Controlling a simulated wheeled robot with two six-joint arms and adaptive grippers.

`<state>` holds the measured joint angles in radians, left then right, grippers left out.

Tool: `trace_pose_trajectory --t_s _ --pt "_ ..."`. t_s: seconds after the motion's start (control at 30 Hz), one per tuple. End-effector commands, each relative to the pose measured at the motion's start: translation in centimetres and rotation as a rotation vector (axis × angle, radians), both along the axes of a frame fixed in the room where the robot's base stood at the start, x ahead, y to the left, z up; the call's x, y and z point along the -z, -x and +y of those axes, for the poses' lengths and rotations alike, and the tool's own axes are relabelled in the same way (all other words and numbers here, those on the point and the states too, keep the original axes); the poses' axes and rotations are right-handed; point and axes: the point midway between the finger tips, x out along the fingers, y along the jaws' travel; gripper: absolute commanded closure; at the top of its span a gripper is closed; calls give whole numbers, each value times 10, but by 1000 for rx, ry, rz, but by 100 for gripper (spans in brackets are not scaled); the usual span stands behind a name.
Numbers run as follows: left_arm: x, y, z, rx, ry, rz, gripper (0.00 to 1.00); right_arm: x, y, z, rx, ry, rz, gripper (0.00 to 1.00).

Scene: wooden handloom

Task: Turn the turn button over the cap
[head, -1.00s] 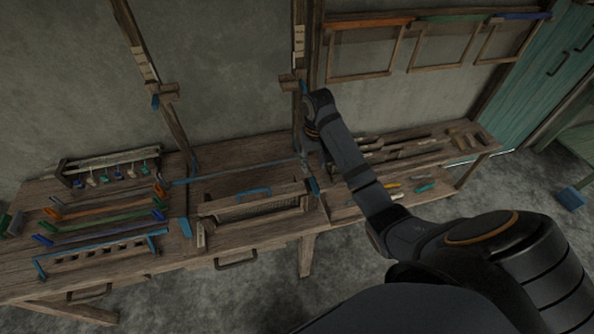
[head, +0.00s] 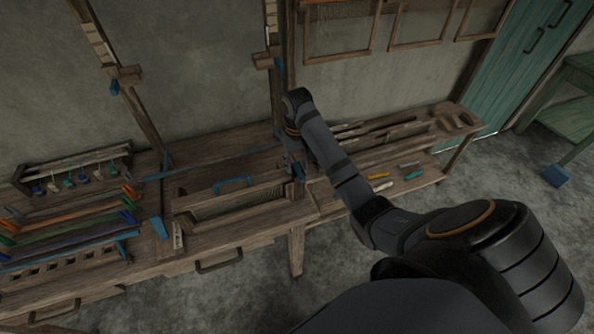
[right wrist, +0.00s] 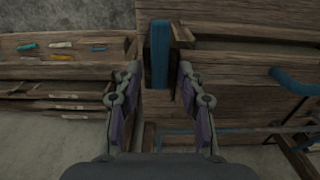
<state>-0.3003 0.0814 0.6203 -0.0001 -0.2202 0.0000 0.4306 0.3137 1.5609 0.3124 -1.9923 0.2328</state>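A blue upright bar, which looks like the turn button (right wrist: 160,55), stands between the spread fingers of my right gripper (right wrist: 160,72) in the right wrist view. The fingers appear apart from it on both sides. In the head view my right gripper (head: 296,160) is at the right end of the loom, just above a small blue piece (head: 299,173), partly hidden by my own wrist. Wooden parts beside the blue bar (right wrist: 183,36) may be the cap; I cannot tell for sure. My left gripper is not in view.
The loom's wooden frame with a blue handle (head: 232,183) lies left of my right gripper. Wooden posts (head: 125,90) rise behind. Hand tools (head: 378,176) lie on the bench's right part. Coloured bars (head: 70,220) sit at the left.

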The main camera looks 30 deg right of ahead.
Motion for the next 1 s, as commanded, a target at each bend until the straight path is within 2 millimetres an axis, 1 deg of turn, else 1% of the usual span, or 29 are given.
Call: trace_pose_trajectory --t_s 0.03,0.23,0.27,0.53,0.8,0.87,1.0 --pt "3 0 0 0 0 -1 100 3 0 0 0 0 0 60" --pt "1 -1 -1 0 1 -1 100 2 0 0 0 0 0 60" --pt "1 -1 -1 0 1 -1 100 2 0 0 0 0 0 63" --pt "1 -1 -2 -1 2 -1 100 2 0 0 0 0 0 100" --pt "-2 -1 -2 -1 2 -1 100 1 0 0 6 0 0 100" --pt "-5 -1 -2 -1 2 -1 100 0 0 0 15 0 0 100" --pt "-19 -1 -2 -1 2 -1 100 -3 0 1 63 -1 1 100"
